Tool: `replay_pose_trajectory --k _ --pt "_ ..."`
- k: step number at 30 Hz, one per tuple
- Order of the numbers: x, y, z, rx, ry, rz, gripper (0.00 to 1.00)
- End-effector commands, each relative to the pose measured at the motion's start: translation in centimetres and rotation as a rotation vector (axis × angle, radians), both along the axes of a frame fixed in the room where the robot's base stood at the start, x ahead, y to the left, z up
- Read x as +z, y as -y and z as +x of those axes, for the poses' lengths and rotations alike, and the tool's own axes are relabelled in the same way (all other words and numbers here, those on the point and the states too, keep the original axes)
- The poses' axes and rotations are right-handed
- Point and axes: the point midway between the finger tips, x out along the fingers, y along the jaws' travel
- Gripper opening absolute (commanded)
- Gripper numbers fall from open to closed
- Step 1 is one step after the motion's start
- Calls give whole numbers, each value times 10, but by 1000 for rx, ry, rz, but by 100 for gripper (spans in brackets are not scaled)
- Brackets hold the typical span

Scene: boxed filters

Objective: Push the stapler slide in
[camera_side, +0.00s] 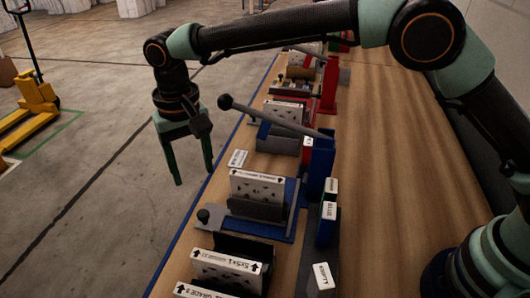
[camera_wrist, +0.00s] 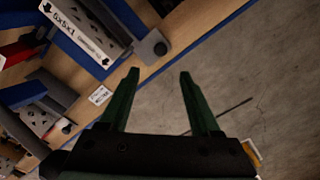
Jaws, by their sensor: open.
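The blue stapler station (camera_side: 291,212) stands on the bench with a white box (camera_side: 257,186) upright in its dark holder. Its grey slide (camera_side: 217,219) sticks out toward the bench's left edge and ends in a black knob (camera_side: 203,215). A grey lever with a ball end (camera_side: 226,102) slants up and left from the blue post (camera_side: 320,160). My gripper (camera_side: 193,175) is open and empty, pointing down beyond the bench edge, up and left of the knob and apart from it. In the wrist view my gripper (camera_wrist: 159,74) has the knob (camera_wrist: 160,47) just past its fingertips.
Another white box (camera_side: 227,264) stands nearer the camera. Red and blue stations (camera_side: 290,110) line the bench farther back. A small label card (camera_side: 238,158) lies near the edge. The bench top (camera_side: 390,170) is clear at right. A yellow pallet truck (camera_side: 35,105) stands on the floor.

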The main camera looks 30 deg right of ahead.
Motion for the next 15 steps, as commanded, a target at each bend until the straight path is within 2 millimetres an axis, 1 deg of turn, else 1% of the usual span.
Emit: replay_pose_trajectory --k 5,7,15 --pt "-13 -2 -1 -1 -4 -3 64" --pt "-23 -2 -1 -1 -5 -4 64" --pt "-75 -1 -2 -1 -6 -5 64"
